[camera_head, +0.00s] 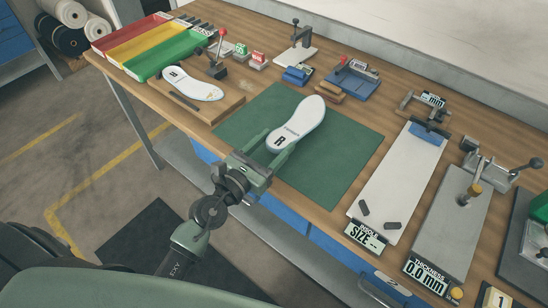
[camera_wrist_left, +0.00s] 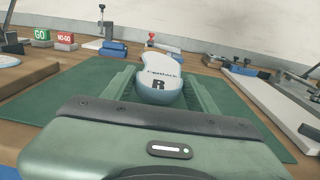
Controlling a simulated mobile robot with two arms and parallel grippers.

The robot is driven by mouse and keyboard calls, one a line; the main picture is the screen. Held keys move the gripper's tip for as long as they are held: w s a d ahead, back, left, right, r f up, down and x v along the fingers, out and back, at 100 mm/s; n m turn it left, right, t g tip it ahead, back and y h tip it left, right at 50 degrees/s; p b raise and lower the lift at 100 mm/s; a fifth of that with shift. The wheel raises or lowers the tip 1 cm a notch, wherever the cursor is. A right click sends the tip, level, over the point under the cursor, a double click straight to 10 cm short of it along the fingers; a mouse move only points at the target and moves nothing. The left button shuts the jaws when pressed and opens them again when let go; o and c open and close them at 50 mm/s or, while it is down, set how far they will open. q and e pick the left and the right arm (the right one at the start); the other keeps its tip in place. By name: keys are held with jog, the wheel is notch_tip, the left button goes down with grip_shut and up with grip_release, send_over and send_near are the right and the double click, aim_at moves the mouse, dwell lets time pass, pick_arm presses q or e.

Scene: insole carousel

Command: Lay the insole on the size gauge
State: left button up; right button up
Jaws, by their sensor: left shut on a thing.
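A white insole (camera_head: 299,122) marked "R" is held by my left gripper (camera_head: 280,146) over the green mat. The two fingers sit at either side of its near end. In the left wrist view the insole (camera_wrist_left: 161,78) stands between the fingers, its printed side towards the camera. The size gauge (camera_head: 405,175) is a long white plate to the right of the mat, with a "SIZE" display at its near end, two dark stops and a blue slider at its far end. Its edge shows at the right of the left wrist view (camera_wrist_left: 268,92). My right gripper is not in view.
The green mat (camera_head: 345,165) is bare around the insole. Another insole (camera_head: 192,84) lies on a wooden board at the left. Red, yellow and green trays (camera_head: 150,45) stand at the far left. A thickness gauge (camera_head: 455,215) stands right of the size gauge. Small fixtures line the back.

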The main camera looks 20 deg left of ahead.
aim_at(274, 155)
pick_arm(q)
jog(key=shift+f+b, duration=0.95)
jog(key=shift+f, duration=0.95)
jog(key=shift+f, duration=0.2)
jog(key=o, duration=1.3)
jog(key=shift+o, duration=0.2)
jog(key=shift+r, duration=0.1)
